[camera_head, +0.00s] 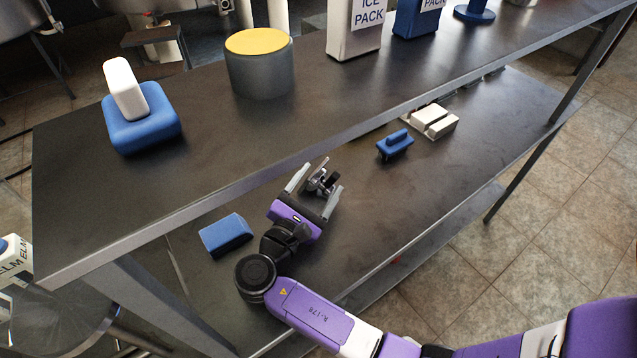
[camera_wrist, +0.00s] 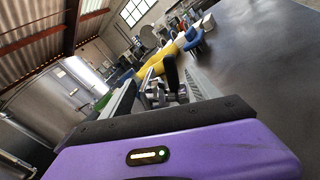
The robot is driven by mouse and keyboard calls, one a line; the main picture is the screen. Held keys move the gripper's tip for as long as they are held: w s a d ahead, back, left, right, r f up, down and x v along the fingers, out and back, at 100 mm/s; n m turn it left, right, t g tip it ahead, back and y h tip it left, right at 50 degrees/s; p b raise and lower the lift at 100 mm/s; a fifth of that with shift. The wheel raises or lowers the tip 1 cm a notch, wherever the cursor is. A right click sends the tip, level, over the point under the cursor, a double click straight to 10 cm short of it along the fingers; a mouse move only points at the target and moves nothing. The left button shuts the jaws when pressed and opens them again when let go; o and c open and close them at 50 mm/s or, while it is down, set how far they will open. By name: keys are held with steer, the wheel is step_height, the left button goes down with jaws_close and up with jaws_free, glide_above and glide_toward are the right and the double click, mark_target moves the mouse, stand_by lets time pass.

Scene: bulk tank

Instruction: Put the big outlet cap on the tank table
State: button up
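My gripper (camera_head: 322,180) is in front of the upper shelf's edge, with the lower shelf behind it in the head view. Its two pale fingers are spread around a shiny metal piece (camera_head: 321,182) and appear to touch it on both sides. The wrist view shows this metal piece (camera_wrist: 157,94) between the fingers, with a black handle-like part (camera_wrist: 171,72) rising from it. It may be the big outlet cap, but its full shape is partly hidden by the fingers. No tank table can be clearly told apart.
The upper steel shelf (camera_head: 215,150) holds a blue block with a white piece (camera_head: 140,117), a grey yellow-topped tub (camera_head: 260,72) and ice packs (camera_head: 354,28). On the lower shelf are a blue block (camera_head: 226,236), a blue handled brush (camera_head: 395,145) and white blocks (camera_head: 434,121).

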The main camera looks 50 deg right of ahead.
steer(key=shift+r, duration=0.15)
steer(key=v, duration=1.2)
steer(key=shift+b, duration=0.3)
